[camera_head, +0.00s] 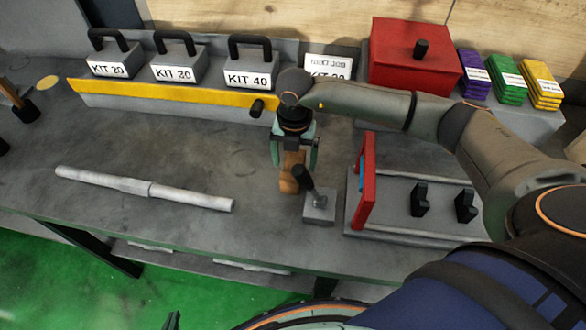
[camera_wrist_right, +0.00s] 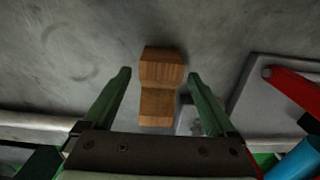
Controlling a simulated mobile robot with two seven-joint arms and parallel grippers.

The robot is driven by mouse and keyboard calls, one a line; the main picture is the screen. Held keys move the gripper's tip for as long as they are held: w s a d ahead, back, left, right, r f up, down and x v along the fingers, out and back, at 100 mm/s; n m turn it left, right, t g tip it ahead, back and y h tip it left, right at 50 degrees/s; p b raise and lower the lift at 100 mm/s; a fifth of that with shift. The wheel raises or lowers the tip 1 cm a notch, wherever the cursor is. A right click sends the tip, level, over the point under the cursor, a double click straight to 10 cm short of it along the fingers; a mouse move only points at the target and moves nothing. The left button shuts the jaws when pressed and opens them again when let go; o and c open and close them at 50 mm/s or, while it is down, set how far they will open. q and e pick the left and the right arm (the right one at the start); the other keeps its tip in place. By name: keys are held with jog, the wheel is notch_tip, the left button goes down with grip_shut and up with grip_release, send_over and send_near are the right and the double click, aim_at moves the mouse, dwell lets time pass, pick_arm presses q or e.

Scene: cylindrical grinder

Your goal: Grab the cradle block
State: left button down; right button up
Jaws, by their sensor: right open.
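The cradle block (camera_head: 291,172) is a brown wooden block with a notched middle, lying on the grey workbench. It also shows in the right wrist view (camera_wrist_right: 160,88), in the gap between the fingers. My right gripper (camera_head: 295,150) comes in from the right in the head view and is over the block. Its green fingers (camera_wrist_right: 159,73) are open, one on each side of the block, with visible gaps. The gripper hides part of the block in the head view. Only a small dark piece of what looks like my left gripper (camera_head: 172,320) shows at the bottom edge; its jaws cannot be made out.
A small grey block with a black lever (camera_head: 319,207) stands close to the right of the cradle block. A grey fixture with a red upright plate (camera_head: 365,182) is further right. A grey stepped shaft (camera_head: 145,188) lies left. Labelled kits (camera_head: 250,77) and a red box (camera_head: 405,60) stand behind.

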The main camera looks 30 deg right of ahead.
jog(key=shift+f, duration=0.2)
grip_shut()
dwell(0.6)
